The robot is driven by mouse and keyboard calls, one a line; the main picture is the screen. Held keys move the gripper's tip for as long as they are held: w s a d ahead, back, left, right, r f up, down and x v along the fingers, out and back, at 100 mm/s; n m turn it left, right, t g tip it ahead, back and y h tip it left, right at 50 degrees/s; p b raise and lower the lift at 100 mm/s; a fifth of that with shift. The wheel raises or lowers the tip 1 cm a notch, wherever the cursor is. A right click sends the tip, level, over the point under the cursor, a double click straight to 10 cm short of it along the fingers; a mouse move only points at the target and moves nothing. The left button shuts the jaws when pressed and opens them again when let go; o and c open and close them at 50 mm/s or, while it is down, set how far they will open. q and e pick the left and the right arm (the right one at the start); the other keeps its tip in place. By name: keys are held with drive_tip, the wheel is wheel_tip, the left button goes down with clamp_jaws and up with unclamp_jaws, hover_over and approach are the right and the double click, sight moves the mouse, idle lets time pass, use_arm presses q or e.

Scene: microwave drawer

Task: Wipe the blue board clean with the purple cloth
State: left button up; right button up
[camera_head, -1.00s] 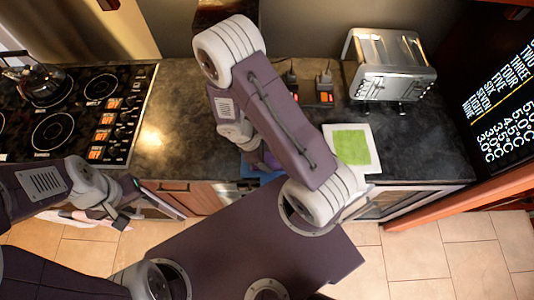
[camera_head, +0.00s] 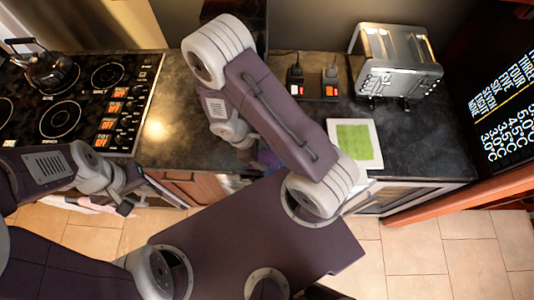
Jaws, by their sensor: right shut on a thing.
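My left gripper (camera_head: 132,204) is at the left, in front of the counter and below the stove, away from the cloth. Its finger gap is unclear.
A stove (camera_head: 75,105) with a kettle (camera_head: 48,72) is at the left.

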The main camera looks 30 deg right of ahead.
drive_tip(key=shift+w+d, duration=0.45)
drive_tip(key=shift+w, duration=0.05)
drive_tip(key=shift+w+d+f, duration=0.1)
drive_tip(key=shift+w+d, duration=0.15)
drive_tip(key=shift+w, duration=0.15)
drive_tip(key=shift+w+d+r+p, duration=0.2)
drive_tip(key=shift+w+d+p, duration=0.15)
drive_tip(key=shift+w+p, duration=0.3)
drive_tip(key=shift+w+d+f, duration=0.15)
drive_tip(key=shift+w+d, duration=0.05)
drive_tip(key=shift+w, duration=0.2)
drive_tip(key=shift+w+d, duration=0.5)
drive_tip(key=shift+w, duration=0.25)
drive_tip(key=shift+w+d+p, duration=0.3)
drive_tip(key=shift+w+d, duration=0.1)
drive_tip(key=shift+w, duration=0.45)
drive_tip(key=shift+w+d, duration=0.2)
drive_tip(key=shift+w, duration=0.1)
